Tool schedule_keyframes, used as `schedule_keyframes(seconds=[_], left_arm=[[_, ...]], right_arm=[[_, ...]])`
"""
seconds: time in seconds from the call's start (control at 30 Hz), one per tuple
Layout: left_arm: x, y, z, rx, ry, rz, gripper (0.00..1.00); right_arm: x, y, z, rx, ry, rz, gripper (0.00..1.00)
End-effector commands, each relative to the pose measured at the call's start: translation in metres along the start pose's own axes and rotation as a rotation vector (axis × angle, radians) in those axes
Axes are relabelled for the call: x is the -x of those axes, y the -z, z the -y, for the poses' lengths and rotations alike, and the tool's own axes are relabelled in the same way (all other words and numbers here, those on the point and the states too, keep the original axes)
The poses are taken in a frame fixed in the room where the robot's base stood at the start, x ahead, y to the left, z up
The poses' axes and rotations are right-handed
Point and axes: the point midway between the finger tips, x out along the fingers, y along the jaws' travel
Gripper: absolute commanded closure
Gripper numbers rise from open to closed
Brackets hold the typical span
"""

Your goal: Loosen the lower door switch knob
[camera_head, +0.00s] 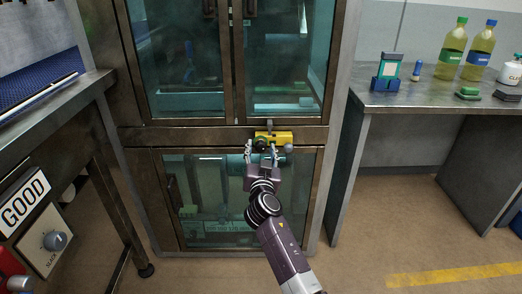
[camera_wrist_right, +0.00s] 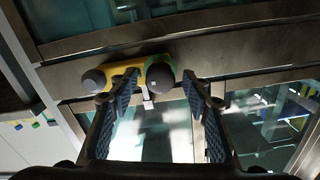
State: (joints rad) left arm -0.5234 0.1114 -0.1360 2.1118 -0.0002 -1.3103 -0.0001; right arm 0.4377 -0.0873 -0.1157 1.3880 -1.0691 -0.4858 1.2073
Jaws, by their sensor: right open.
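A yellow door switch (camera_head: 284,136) is mounted on the metal crossbar between the upper and lower glass doors. It also shows in the right wrist view (camera_wrist_right: 126,67), with a dark round knob (camera_wrist_right: 160,76) on a green collar and another dark knob (camera_wrist_right: 94,80) to its left. My right gripper (camera_head: 261,148) is open and empty just in front of the switch. In the wrist view its two fingers (camera_wrist_right: 158,84) stand apart, with the green-collared knob between their tips in the picture. Whether they touch it I cannot tell. My left gripper is out of view.
The lower glass door (camera_head: 190,200) is closed below the crossbar. A metal table (camera_head: 420,101) at right carries bottles and small items. A workbench (camera_head: 90,83) with a control panel (camera_head: 45,245) stands at left. The floor at lower right is clear.

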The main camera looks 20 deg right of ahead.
Motion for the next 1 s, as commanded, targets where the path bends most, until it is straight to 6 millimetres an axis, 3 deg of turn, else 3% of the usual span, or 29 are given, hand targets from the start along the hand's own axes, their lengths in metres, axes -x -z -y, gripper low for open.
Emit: schedule_keyframes(seconds=[0.3, 0.7, 1.0], left_arm=[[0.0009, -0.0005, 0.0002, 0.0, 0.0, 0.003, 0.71], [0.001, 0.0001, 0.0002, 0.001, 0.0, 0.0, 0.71], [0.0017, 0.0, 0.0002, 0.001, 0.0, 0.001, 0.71]], right_arm=[[-0.0025, 0.0002, -0.0001, 0.0, 0.0, 0.0, 0.56], [-0.0022, -0.0001, -0.0002, 0.0, 0.0, 0.0, 0.98], [-0.0022, -0.0005, -0.0001, 0.042, 0.0, 0.0, 0.98]])
